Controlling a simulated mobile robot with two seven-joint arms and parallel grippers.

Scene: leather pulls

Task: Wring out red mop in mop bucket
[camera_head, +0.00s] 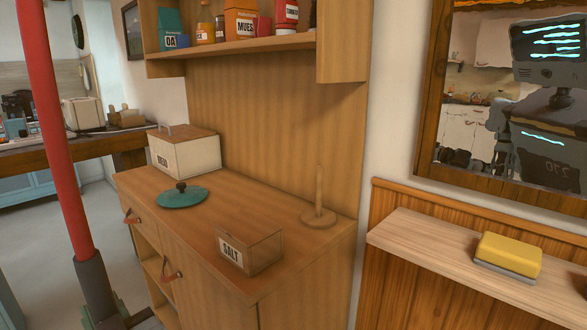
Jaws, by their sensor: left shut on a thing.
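The red mop's handle (55,130) stands nearly upright at the left, leaning a little. It runs from the top edge down to a dark grey sleeve near the bottom. My left gripper (108,317) is at the bottom left edge, mostly cut off, shut on the mop by its lower part. The mop head is out of view below. No mop bucket shows. My right gripper is not in view.
A wooden cabinet (205,220) holds a bread box (185,153), a teal lid (182,198), a salt box (250,250) and a wooden stand (319,205). Open floor (35,235) shows at left.

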